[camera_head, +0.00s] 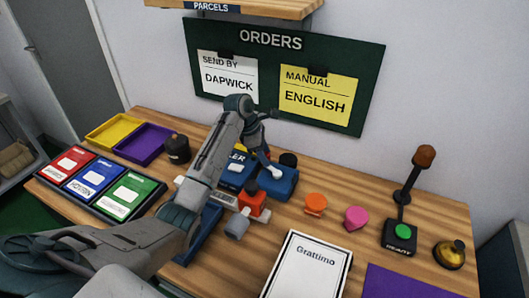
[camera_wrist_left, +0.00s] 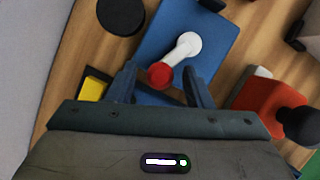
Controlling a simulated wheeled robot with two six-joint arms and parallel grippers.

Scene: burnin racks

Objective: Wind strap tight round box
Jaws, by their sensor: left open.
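A blue winder block (camera_head: 285,186) stands mid-table; the left wrist view shows its blue top (camera_wrist_left: 220,42). A white crank arm (camera_wrist_left: 188,43) with a red knob (camera_wrist_left: 159,75) sits on that top. My left gripper (camera_head: 262,150) is above it, fingers apart. In the left wrist view its fingertips (camera_wrist_left: 159,70) appear on either side of the red knob; I cannot tell whether they touch it. Another blue box with white lettering (camera_head: 234,178) is partly hidden behind my left arm. I cannot make out a strap. My right gripper is not in view.
A red device with a black knob (camera_head: 252,202) stands just in front, also in the wrist view (camera_wrist_left: 270,105). Orange (camera_head: 316,203) and pink (camera_head: 355,217) pieces, a lever stand (camera_head: 400,235) and a white card (camera_head: 308,268) lie right. Coloured trays (camera_head: 142,142) and folders (camera_head: 95,182) lie left.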

